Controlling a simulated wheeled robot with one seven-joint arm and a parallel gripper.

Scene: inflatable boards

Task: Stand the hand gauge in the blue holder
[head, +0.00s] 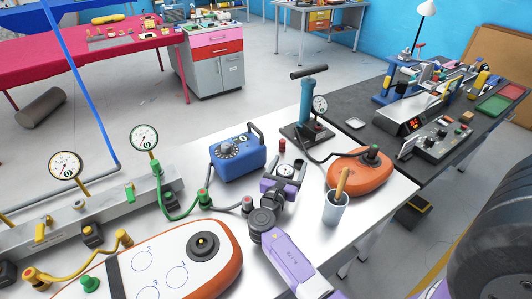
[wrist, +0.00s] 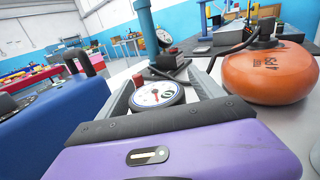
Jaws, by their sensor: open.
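The hand gauge (head: 285,170) has a round white dial in a dark rim. In the wrist view its dial (wrist: 158,93) faces up between the two grey fingers. My gripper (head: 285,165), with a purple body, is open around the gauge over the white table. I cannot tell whether a finger touches it. A pale blue cup (head: 335,210) at the table's right edge looks like the blue holder. A tan wooden handle stands tilted in it. The cup is to the right of my gripper in the head view.
A blue box with a dial (head: 238,158) stands left of my gripper. An orange inflatable (head: 360,174) lies to the right, joined by a dark hose to a pump (head: 306,105). A small red piece (head: 282,145) is just beyond the gauge. An orange-and-white board (head: 180,262) fills the front left.

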